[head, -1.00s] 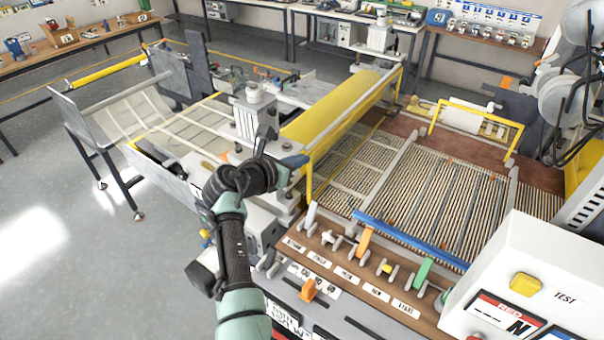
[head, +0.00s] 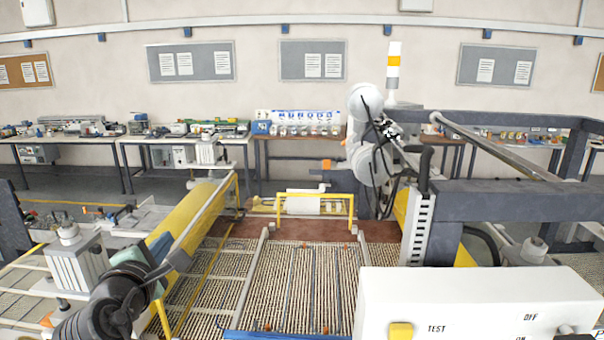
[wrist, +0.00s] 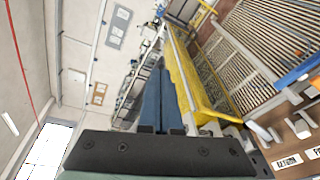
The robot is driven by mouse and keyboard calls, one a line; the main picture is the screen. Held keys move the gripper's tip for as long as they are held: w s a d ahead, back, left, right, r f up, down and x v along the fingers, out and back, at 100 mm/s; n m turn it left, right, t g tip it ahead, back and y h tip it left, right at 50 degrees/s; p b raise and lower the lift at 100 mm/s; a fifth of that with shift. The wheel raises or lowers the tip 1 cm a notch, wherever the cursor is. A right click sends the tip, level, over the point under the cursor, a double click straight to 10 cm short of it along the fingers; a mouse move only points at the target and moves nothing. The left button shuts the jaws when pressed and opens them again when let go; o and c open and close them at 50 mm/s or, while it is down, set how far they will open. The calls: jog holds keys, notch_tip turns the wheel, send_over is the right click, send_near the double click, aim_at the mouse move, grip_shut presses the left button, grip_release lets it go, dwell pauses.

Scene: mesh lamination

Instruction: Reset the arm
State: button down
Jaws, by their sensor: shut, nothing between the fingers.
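My gripper (head: 180,261) is at the lower left of the head view, above the lamination machine beside its yellow roller cover (head: 188,222). In the wrist view, its two blue fingers (wrist: 158,72) lie together with nothing between them. The mesh bed (head: 290,285), with ribbed beige strips, lies to the right of my gripper and apart from it. My dark wrist hides part of the machine behind it.
A white control box (head: 480,305) with a yellow button stands at the lower right. A yellow frame (head: 316,197) crosses the far end of the bed. A white robot arm (head: 362,145) stands beyond it. A grey metal frame (head: 530,198) fills the right. Workbenches line the back wall.

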jog(key=s+d+r+m+t+b, duration=0.3)
jog(key=s+d+r+m, duration=0.1)
jog(key=d+r+m, duration=0.35)
jog(key=s+d+r+m+t+b, duration=0.35)
jog(key=s+d+r+m, duration=0.2)
jog(key=d+m, duration=0.2)
jog(key=s+d+r+m+t+h+b, duration=0.1)
jog(key=s+d+r+m+t+b, duration=0.1)
jog(key=s+d+r+m, duration=0.2)
jog(key=s+d+r+m+t+h+b, duration=0.1)
jog(key=s+d+r+m+t, duration=0.2)
jog(key=s+d, duration=0.3)
jog(key=s+m, duration=0.1)
jog(key=s, duration=0.4)
jog(key=shift+r+m+b, duration=0.3)
jog(key=shift+r+b, duration=0.05)
